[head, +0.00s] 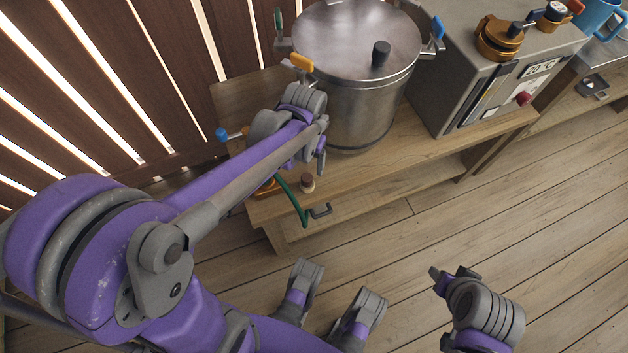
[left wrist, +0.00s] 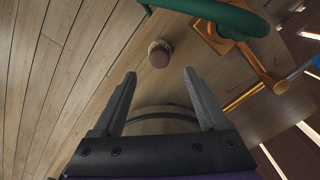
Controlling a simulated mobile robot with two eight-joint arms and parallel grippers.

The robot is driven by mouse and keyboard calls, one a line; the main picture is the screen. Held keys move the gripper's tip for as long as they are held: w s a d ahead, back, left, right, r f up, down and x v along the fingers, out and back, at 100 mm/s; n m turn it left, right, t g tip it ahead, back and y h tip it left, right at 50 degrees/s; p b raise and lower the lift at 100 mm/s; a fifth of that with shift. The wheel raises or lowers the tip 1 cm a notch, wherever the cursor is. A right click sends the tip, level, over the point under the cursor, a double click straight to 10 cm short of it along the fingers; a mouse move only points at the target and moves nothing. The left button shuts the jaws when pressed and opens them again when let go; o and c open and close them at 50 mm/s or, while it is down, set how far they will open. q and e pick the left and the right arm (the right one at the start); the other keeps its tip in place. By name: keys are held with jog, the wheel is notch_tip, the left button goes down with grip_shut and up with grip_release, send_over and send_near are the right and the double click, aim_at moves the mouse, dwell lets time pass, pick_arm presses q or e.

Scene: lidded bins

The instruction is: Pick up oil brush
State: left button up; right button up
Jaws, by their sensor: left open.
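A small round piece with a brown top and a paler rim, which looks like the oil brush (head: 307,183), stands near the front edge of the wooden table. In the left wrist view the same oil brush (left wrist: 160,54) is just beyond my fingertips, roughly centred between them. My left gripper (left wrist: 159,74) is open, with nothing between its fingers. In the head view my left gripper (head: 319,155) is above the table, mostly hidden by its own wrist, close to the brush. A grey and purple part of mine at the lower right may be my right gripper; its jaws are unclear.
A large lidded steel pot (head: 365,95) stands on the table (head: 400,150) behind my left wrist. A green hose (left wrist: 225,15) and an orange fitting (left wrist: 235,100) are close on the right in the wrist view. A grey machine (head: 455,75) stands right of the pot.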

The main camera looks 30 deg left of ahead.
aim_at(307, 177)
pick_arm(q)
notch_tip(307, 177, down, 8)
jog(key=shift+s+r+b, duration=0.1)
jog(key=shift+r+b, duration=0.05)
jog(key=shift+b, duration=1.1)
jog(key=shift+c, duration=0.3)
grip_shut()
